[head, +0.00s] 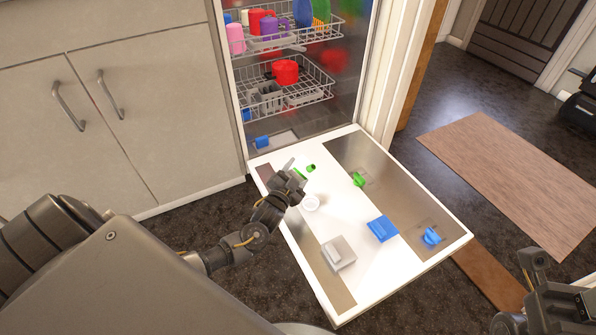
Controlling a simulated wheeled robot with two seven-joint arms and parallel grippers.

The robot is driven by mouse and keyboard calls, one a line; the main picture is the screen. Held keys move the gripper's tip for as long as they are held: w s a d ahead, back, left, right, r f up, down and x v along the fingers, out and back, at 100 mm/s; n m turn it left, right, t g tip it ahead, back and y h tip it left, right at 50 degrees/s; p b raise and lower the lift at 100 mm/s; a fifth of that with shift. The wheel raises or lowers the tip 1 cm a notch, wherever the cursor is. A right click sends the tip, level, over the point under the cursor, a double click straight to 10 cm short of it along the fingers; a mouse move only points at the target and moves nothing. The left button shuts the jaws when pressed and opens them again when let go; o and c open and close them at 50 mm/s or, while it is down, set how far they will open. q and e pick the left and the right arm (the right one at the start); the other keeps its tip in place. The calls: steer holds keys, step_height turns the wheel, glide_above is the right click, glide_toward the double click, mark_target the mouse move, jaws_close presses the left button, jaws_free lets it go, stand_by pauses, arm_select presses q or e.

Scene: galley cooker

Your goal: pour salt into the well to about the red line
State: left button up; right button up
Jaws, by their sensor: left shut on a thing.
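The dishwasher is open and its door (318,278) lies flat as a shelf. My left gripper (295,182) is over the left part of the door near the tub. It is shut on a small green and pale grey thing (298,174), too small to identify and partly hidden by the fingers. A small blue piece (262,142) is on the tub floor. I cannot make out the well opening, a red line or any salt. Part of my right arm shows at the lower right; its fingers are not clear.
On the door are a small green piece (310,168), a green piece (359,179), a blue block (382,228), a blue knob-like piece (432,236) and a grey box (338,253). Loaded racks (290,97) stand inside. Cabinets (110,110) are left; a mat (515,175) lies right.

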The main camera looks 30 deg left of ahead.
arm_select(q)
steer(key=shift+a+f+m, duration=0.25)
steer(key=shift+a+m, duration=0.15)
steer(key=shift+m, duration=0.5)
steer(key=shift+a+f+m+p, duration=0.2)
steer(key=shift+f+m, duration=0.1)
steer(key=shift+m, duration=0.3)
steer(key=shift+a+f+m+p, duration=0.15)
steer(key=shift+f+m, duration=0.15)
steer(key=shift+m, duration=0.3)
steer(key=shift+a+f+m, duration=0.15)
steer(key=shift+f+m, duration=0.7)
steer(key=shift+m, duration=0.35)
steer(key=shift+f, duration=0.1)
steer(key=shift+f+m+b, duration=0.4)
steer(key=shift+f+m, duration=0.45)
steer(key=shift+m, duration=0.35)
